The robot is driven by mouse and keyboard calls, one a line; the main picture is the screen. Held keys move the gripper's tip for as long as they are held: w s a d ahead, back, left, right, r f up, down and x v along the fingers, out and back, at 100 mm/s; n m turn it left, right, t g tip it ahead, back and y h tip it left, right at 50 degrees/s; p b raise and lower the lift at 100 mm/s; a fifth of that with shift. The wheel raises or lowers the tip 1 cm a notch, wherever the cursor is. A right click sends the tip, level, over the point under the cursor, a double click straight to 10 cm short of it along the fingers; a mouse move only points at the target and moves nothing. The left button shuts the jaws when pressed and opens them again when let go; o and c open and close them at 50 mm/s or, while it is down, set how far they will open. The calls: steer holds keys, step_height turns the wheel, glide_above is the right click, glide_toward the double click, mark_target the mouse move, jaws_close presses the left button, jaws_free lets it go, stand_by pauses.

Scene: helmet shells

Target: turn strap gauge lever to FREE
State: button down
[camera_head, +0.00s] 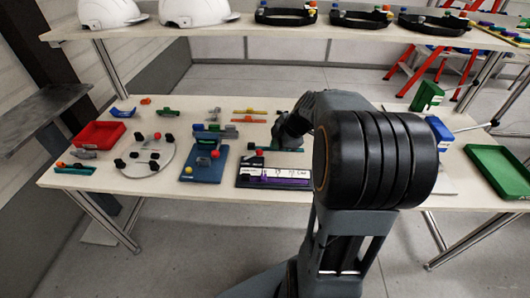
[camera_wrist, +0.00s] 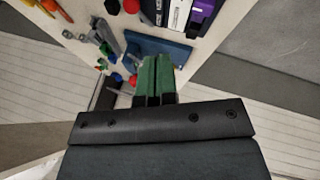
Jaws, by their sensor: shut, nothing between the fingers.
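A black panel with a white lettered label and a purple strip (camera_head: 272,180) lies near the table's front edge. It also shows in the wrist view (camera_wrist: 199,16). A blue board (camera_head: 204,171) with a red ball knob (camera_head: 215,154) lies to its left. I cannot tell which of these is the strap gauge, and no FREE mark is readable. My gripper (camera_wrist: 157,62) is shut and empty, its green fingers pointing toward a blue plate (camera_wrist: 158,44) in the wrist view. Touching or apart is unclear. In the head view my arm hides much of the gripper.
A grey disc (camera_head: 146,156) with black knobs and a red bin (camera_head: 99,134) stand at the left. A green tray (camera_head: 499,171) lies at the right. A shelf (camera_head: 300,35) with helmets runs behind. Small coloured parts lie around the table's middle.

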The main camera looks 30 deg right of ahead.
steer(key=shift+f, duration=0.1)
glide_toward(253, 155)
steer(key=s+f, duration=0.2)
steer(key=f, duration=0.1)
steer(key=shift+s+a+f+p, duration=0.2)
steer(key=shift+s+f+p, duration=0.1)
steer(key=shift+w+d+f+p, duration=0.1)
steer(key=shift+w+f+p, duration=0.15)
steer(key=shift+w+f, duration=0.25)
steer(key=shift+w+d+f+p, duration=0.1)
steer(key=shift+w+f+p, duration=0.2)
steer(key=shift+w, duration=0.45)
steer(key=shift+w+f, duration=0.4)
steer(key=shift+w, duration=0.3)
